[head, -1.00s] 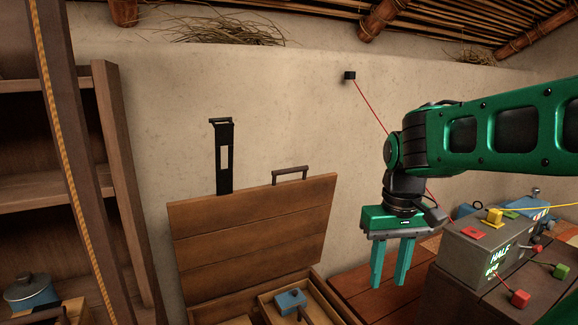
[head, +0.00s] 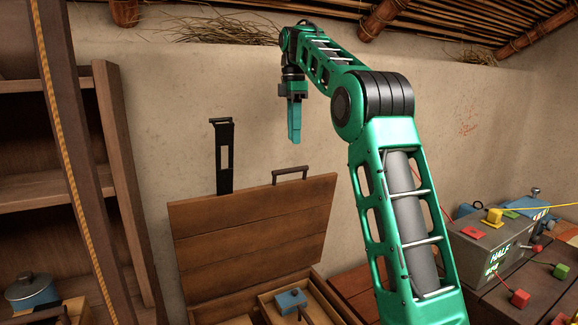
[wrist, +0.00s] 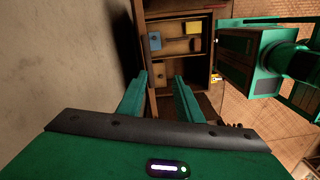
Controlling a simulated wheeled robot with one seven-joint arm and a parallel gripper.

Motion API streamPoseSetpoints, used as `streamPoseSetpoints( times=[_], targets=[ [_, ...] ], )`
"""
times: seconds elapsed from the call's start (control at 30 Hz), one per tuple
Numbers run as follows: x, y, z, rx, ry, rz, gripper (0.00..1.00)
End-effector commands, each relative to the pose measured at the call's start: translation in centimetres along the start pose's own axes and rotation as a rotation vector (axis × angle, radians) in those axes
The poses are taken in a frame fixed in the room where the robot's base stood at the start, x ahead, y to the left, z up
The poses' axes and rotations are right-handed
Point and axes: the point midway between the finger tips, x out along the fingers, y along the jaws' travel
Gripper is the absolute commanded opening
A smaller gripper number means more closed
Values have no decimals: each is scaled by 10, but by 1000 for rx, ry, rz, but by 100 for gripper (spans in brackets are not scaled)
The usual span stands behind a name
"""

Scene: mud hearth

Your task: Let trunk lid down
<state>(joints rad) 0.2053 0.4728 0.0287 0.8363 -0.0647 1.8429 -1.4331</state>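The wooden trunk lid (head: 250,235) stands raised, leaning near the mud wall, with a dark handle (head: 290,172) on its top edge. A black slotted strap or stay (head: 224,155) stands upright behind it. The open trunk below shows a blue item (head: 290,300) inside its compartment. My gripper (head: 294,138) hangs fingers down, above the lid's top edge and handle, apart from both. In the wrist view, the two teal fingers (wrist: 161,97) are spread with nothing between them, and the trunk's inside (wrist: 172,45) shows beyond them.
A wooden shelf (head: 105,180) with a rope-marked post stands at left, a blue pot (head: 30,290) low beside it. At right, a grey box (head: 482,245) with coloured blocks and wires sits on a table. The mud wall is close behind the lid.

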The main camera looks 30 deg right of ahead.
Motion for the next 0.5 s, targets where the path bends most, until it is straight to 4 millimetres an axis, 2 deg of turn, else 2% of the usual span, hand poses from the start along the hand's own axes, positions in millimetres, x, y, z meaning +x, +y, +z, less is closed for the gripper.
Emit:
streamPoseSetpoints(
  times=[0.03,0.2,0.5],
  targets=[
    [0,10,-3,-58,1,1,32],
    [-3,25,-8,-204,2,1,32],
    [4,29,-9,-255,2,-1,32]
  ],
)
